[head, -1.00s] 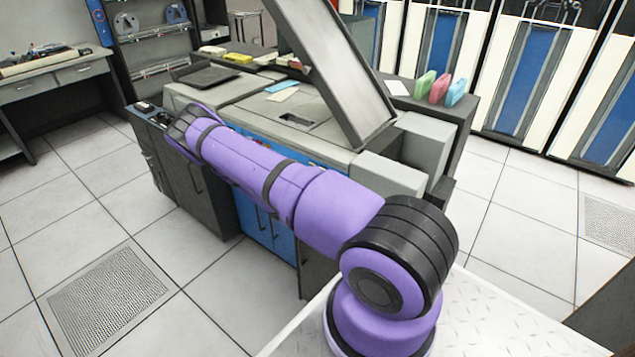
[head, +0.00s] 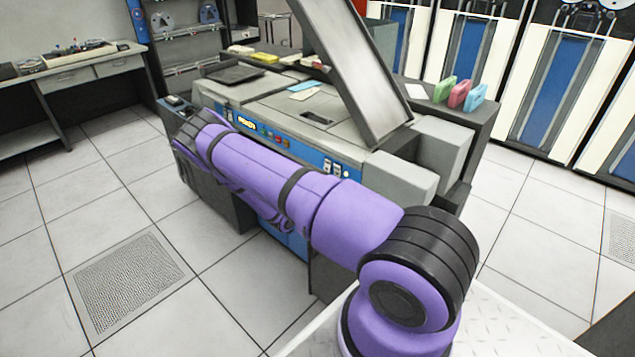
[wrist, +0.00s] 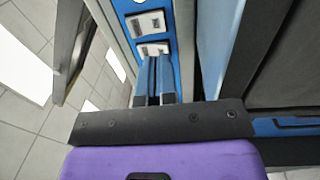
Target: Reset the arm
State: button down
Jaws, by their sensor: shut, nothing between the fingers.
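My purple arm (head: 265,175) stretches from the lower right toward the upper left, in front of the grey and blue machine. Its black-ringed elbow (head: 430,250) is at the lower right. My gripper is hidden behind the arm in the head view. In the wrist view my gripper (wrist: 154,62) is shut and empty, its two narrow fingers side by side beyond a dark crossbar. The fingers point toward a blue panel with white switches (wrist: 152,38). I cannot tell whether they touch it.
The machine (head: 315,118), with a raised slanted lid (head: 358,70), stands close behind the arm. Pink and green card boxes (head: 459,95) stand on its right side. A desk (head: 90,75) is at the far left. Tiled floor at the left is open, with a vent (head: 128,285).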

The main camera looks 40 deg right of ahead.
jog(key=shift+a+r, duration=0.1)
jog(key=shift+r, duration=0.05)
jog(key=s+a+r+m+g+y, duration=0.2)
jog(key=a+r+y, duration=0.15)
jog(key=r, duration=0.75)
jog(key=s+a+r+m+g+y, duration=0.1)
jog(key=s+a+r+m+y, duration=0.3)
jog(key=r, duration=0.7)
jog(key=s+a+r+g+y, duration=0.1)
jog(key=a+r+g+y, duration=0.3)
jog(key=r, duration=0.8)
jog(key=s+a+r+n+t+y, duration=0.2)
jog(key=s+a+r+t, duration=0.3)
jog(key=s+a+r, duration=0.3)
jog(key=s+a+r+n+t+y, duration=0.3)
jog(key=s+a+r, duration=0.6)
jog(key=s, duration=0.6)
jog(key=shift+s+a+r+t+y, duration=0.2)
jog(key=shift+a+t+y, duration=0.9)
jog(key=shift+t, duration=0.4)
jog(key=shift+d, duration=0.1)
